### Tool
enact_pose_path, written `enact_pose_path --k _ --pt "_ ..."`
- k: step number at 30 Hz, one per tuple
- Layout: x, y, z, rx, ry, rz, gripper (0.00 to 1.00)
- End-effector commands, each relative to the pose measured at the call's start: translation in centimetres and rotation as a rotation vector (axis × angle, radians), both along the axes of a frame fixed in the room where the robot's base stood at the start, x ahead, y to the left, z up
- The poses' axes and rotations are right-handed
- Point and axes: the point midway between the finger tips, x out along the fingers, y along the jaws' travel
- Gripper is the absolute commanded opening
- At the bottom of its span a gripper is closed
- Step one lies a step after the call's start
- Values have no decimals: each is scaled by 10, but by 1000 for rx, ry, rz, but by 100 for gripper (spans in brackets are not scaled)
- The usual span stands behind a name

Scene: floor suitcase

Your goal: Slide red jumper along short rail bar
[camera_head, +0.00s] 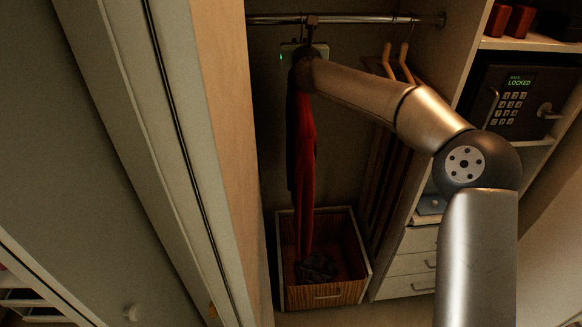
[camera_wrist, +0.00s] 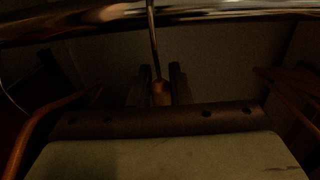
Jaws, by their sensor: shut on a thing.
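The red jumper (camera_head: 304,150) hangs long and narrow below the short rail bar (camera_head: 368,19) in the head view, beside a dark garment or shadow on its left. The bar also crosses the top of the wrist view (camera_wrist: 90,15). My gripper (camera_head: 312,24) is just under the bar. In the wrist view my gripper (camera_wrist: 160,84) is shut on the wooden neck of a hanger (camera_wrist: 160,87), whose thin metal hook rises to the bar. My wrist hides the hanger in the head view, and the jumper's link to it is hidden.
Wooden hangers (camera_head: 386,62) hang on the bar to the right. A wicker basket (camera_head: 326,295) with dark cloth (camera_head: 316,268) stands below the jumper. A locked safe (camera_head: 515,100) and drawers (camera_head: 408,265) are at right. A wooden panel edge (camera_head: 226,130) bounds the left.

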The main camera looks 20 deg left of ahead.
Motion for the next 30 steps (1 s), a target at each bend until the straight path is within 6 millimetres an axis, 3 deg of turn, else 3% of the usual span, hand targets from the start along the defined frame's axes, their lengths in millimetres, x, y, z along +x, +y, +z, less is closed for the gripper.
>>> enact_pose_path --k 30 --pt "29 -62 1 1 -2 -1 0"
